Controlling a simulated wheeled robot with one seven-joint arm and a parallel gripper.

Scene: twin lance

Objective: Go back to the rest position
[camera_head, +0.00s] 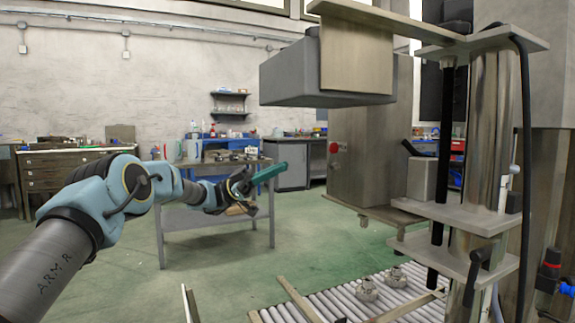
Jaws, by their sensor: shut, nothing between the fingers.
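My arm reaches in from the lower left of the head view and is stretched out toward the middle. My gripper (262,177) is at its end, in the air in front of a workbench (216,216). Its dark body shows, with a long teal piece pointing right and slightly up. I cannot tell whether the teal piece is part of the gripper. The gripper is shut, and I see nothing held between its fingers.
A machine with a grey head (328,70) and a metal column (485,130) stands at the right. Below it, a roller conveyor (330,304) carries two small metal parts (367,288). A drawer cabinet (70,170) stands at the left. The green floor (240,275) between is clear.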

